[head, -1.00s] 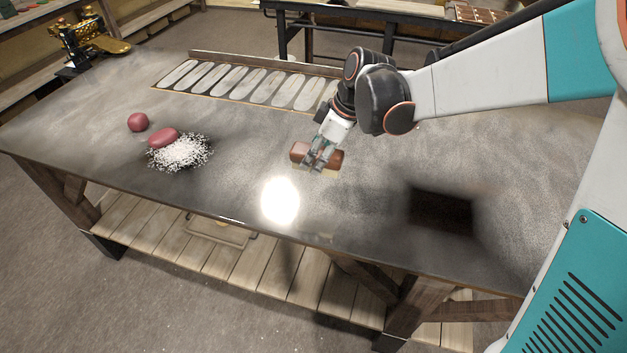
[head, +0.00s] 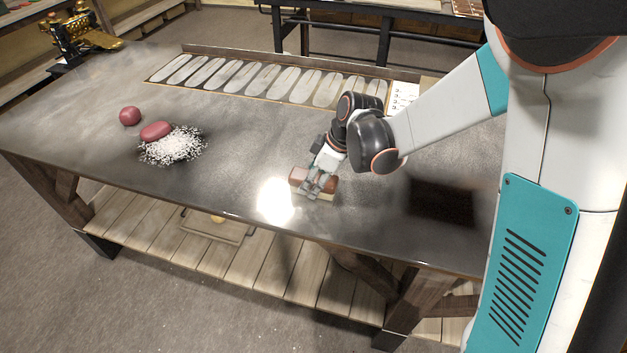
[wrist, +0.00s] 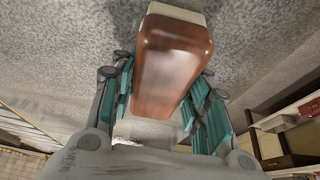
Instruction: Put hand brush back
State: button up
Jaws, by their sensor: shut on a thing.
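The hand brush (head: 329,182) has a brown wooden back and pale bristles. My gripper (head: 315,187) is shut across the middle of it, near the front edge of the metal-topped table (head: 240,140). The brush looks roughly level and lies crosswise in the head view. I cannot tell whether its bristles touch the tabletop. In the wrist view the brush's wooden back (wrist: 172,65) fills the space between the teal fingers and hides most of what is behind it.
A white powder pile (head: 172,146) with a red lump (head: 156,131) on its far edge and a red ball (head: 129,116) are at the left. A row of pale oval pieces (head: 235,76) lines the back beside a white card (head: 404,97). A dark square patch (head: 441,203) lies right.

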jog(key=shift+f, duration=0.1)
jog(key=o, duration=1)
jog(key=shift+o, duration=0.2)
